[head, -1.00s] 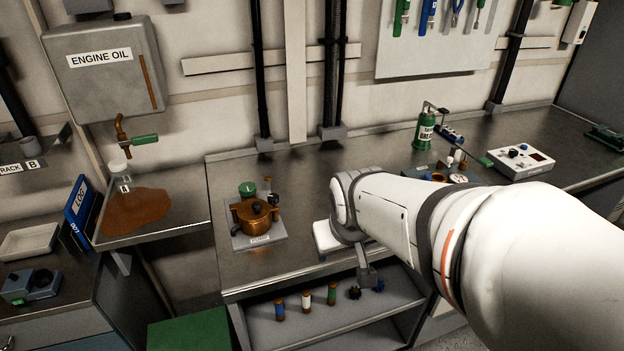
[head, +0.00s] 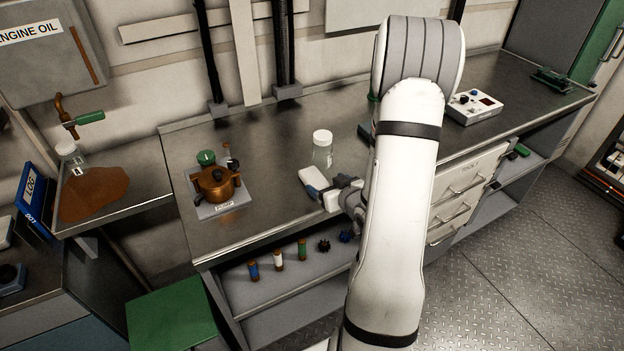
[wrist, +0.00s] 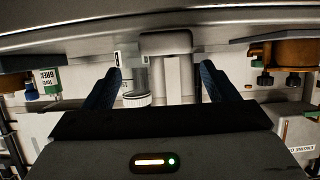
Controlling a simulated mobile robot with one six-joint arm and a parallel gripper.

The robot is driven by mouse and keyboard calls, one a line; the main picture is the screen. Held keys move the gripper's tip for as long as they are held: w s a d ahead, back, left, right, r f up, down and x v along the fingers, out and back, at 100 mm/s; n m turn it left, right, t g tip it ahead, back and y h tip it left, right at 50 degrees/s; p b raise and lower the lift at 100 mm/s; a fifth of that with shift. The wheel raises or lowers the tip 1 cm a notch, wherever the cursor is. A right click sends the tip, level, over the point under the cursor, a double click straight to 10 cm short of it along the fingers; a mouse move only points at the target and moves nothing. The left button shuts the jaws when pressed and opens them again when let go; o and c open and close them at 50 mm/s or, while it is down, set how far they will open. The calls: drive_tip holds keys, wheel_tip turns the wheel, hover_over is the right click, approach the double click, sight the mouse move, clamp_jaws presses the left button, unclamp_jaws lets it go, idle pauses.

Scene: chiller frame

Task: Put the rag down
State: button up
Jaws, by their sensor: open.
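A white folded pad (head: 311,178), which looks to be the rag, lies on the metal bench (head: 265,150) near its front edge. My gripper (head: 327,186) is at the pad's near right side, low over the bench edge, with its dark blue fingers apart. In the wrist view, which looks upside down, my gripper (wrist: 160,82) is open, and a pale block, probably the pad (wrist: 166,43), shows beyond the fingertips. I cannot tell whether a finger touches the pad.
A glass jar with a white lid (head: 322,138) stands just behind the pad. A copper pot (head: 215,184) sits on a plate to the left. A brown spill (head: 95,197) with a flask (head: 70,155) is on the left side table. Small bottles (head: 278,260) stand on the shelf below.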

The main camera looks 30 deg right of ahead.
sight(314, 176)
drive_tip(key=x, duration=0.2)
drive_tip(key=p+x, duration=0.1)
drive_tip(key=x, duration=0.2)
drive_tip(key=a+p+x, duration=0.1)
drive_tip(key=x, duration=0.1)
drive_tip(key=shift+w+f, duration=0.1)
drive_tip(key=shift+w, duration=0.1)
drive_tip(key=shift+d, duration=0.1)
drive_tip(key=c, duration=1.1)
